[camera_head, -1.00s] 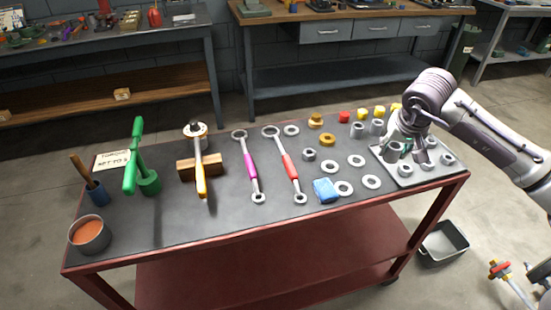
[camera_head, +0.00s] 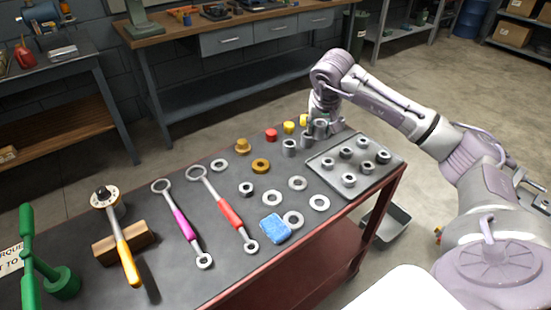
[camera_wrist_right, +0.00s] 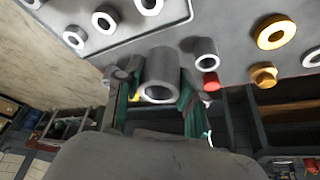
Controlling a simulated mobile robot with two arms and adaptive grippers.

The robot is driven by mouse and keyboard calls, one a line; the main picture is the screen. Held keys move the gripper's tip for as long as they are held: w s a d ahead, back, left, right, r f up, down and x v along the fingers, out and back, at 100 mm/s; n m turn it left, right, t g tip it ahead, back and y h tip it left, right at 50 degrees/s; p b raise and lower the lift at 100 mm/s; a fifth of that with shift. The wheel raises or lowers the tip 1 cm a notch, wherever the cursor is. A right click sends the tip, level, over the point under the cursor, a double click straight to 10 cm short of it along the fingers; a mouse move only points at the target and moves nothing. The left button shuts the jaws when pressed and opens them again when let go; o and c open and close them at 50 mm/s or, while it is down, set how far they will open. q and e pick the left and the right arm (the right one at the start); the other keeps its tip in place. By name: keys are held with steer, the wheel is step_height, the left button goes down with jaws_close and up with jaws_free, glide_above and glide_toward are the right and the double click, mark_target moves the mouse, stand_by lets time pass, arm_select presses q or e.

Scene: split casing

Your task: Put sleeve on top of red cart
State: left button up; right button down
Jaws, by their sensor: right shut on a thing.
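The red cart (camera_head: 385,205) has a dark grey top and red edges and legs. My right gripper (camera_head: 321,121) is at the cart's back edge, left of the grey tray. It is shut on a grey sleeve (camera_head: 320,129), an upright hollow cylinder. In the wrist view the sleeve (camera_wrist_right: 160,72) sits between the green-tinted fingers of the right gripper (camera_wrist_right: 158,88). I cannot tell whether its bottom touches the cart top. My left gripper is not in view.
The grey tray (camera_head: 322,172) holds several nuts. Red (camera_head: 271,135) and yellow (camera_head: 289,127) pieces stand along the back edge. Washers, a blue sponge-like block (camera_head: 275,228) and wrenches (camera_head: 224,205) lie farther left. A grey bin (camera_head: 385,230) is on the floor.

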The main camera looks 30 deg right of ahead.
steer(key=p, duration=0.1)
glide_above(286, 161)
steer(key=s, duration=0.2)
steer(key=f, duration=0.4)
steer(key=shift+w+d+f, duration=0.1)
steer(key=shift+w+f, duration=0.05)
steer(key=shift+w, duration=0.05)
steer(key=shift+w+a+f, duration=0.15)
steer(key=shift+a+f, duration=0.3)
step_height(286, 161, down, 3)
steer(key=shift+f+p, duration=0.2)
steer(key=shift+p, duration=0.25)
steer(key=shift+f, duration=0.25)
steer(key=shift+f, duration=0.15)
steer(key=c, duration=0.7)
jaws_free()
